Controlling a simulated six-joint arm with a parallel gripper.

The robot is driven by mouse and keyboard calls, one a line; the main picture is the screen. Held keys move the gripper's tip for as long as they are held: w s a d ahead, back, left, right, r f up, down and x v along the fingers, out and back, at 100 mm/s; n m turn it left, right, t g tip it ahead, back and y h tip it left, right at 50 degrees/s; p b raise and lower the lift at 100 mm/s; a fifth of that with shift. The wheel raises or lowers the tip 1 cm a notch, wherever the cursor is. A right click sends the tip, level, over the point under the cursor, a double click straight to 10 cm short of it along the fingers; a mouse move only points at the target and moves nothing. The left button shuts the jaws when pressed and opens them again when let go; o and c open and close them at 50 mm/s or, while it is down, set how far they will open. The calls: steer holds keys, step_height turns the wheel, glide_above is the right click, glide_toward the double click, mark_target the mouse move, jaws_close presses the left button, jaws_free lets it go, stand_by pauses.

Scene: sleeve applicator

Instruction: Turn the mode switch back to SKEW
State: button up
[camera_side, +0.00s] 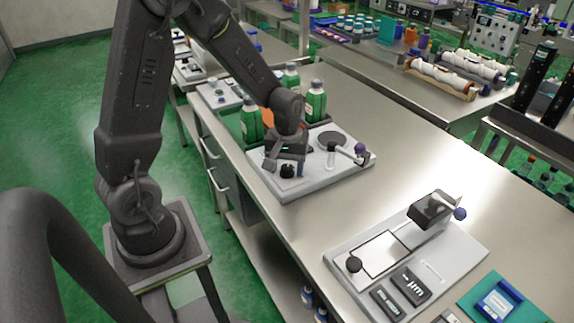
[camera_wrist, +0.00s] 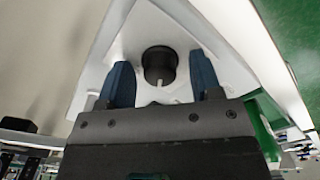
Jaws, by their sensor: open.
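The mode switch is a round black knob (camera_wrist: 159,62) on a pale panel, with a short white pointer mark on its edge toward the bottom of the wrist view. It also shows as a small black knob (camera_side: 287,172) at the near left of the applicator plate (camera_side: 322,180) in the side view. My gripper (camera_wrist: 160,76) is open, with one blue finger on each side of the knob and visible gaps. In the side view my gripper (camera_side: 284,167) is low over the knob. The switch labels, including SKEW, cannot be read.
Green bottles (camera_side: 316,102) stand behind the plate. A lever with a purple ball (camera_side: 360,148) is at the plate's right. A second pale device (camera_side: 405,262) with a black block stands at the front right. The steel bench (camera_side: 420,165) between them is clear.

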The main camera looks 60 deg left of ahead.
mark_target(287, 167)
steer(key=shift+r, duration=0.1)
step_height(287, 167, up, 14)
stand_by(0.5)
steer(key=s+d+r+m+t, duration=0.2)
steer(key=s+d+r+m, duration=0.1)
steer(key=s+d+m, duration=0.2)
steer(key=s+d+r+m+t, duration=0.3)
steer(key=s+d+m, duration=0.1)
steer(key=s, duration=0.4)
steer(key=shift+s+d+m+t, duration=0.3)
steer(key=shift+s+d+m, duration=0.1)
steer(key=shift+d, duration=0.05)
